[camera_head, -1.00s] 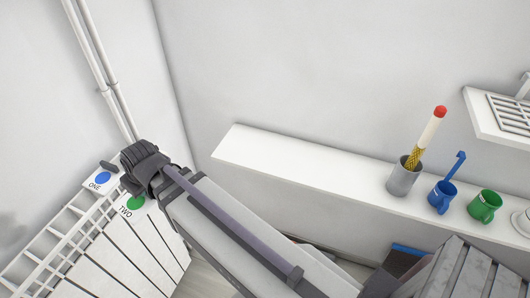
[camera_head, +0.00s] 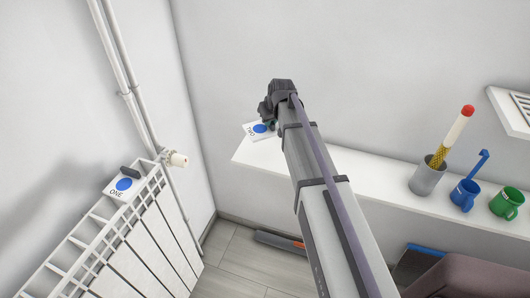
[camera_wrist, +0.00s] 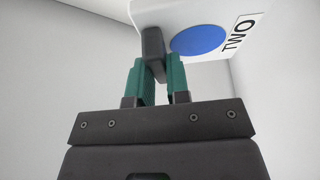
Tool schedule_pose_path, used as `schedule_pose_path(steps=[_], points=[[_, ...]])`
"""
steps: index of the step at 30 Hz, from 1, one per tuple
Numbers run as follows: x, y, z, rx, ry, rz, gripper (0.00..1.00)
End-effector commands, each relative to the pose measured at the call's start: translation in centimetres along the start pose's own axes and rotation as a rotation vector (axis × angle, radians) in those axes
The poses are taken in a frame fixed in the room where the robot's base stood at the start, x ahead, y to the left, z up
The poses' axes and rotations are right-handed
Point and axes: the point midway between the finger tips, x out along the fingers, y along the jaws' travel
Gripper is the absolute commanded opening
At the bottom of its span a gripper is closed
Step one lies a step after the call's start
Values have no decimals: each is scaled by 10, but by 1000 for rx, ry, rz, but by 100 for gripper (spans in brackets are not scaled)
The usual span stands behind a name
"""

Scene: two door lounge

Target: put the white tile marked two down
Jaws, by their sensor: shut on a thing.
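The white tile marked TWO (camera_head: 260,129) has a blue disc and black letters. My gripper (camera_head: 270,119) is shut on it above the left end of the white shelf (camera_head: 250,153). In the wrist view, the teal fingers (camera_wrist: 156,72) pinch the tile's dark grey grip (camera_wrist: 153,48), and the white plate with TWO (camera_wrist: 205,35) extends up and right. I cannot tell whether the tile touches the shelf. Its far side and part of its edge are hidden.
A white tile marked ONE (camera_head: 124,186) with a blue disc lies on the radiator (camera_head: 110,235) at left. Pipes (camera_head: 125,90) rise by the corner.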

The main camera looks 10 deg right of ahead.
Motion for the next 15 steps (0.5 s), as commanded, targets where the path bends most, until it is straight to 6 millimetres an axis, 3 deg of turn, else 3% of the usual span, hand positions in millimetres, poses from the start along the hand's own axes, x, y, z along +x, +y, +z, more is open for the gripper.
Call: schedule_pose_path(steps=[2, 9, 15], points=[[6, 0, 4, 0, 0, 0, 0], [58, -1, 27, 0, 0, 0, 0], [62, -1, 29, 1, 1, 0, 0]])
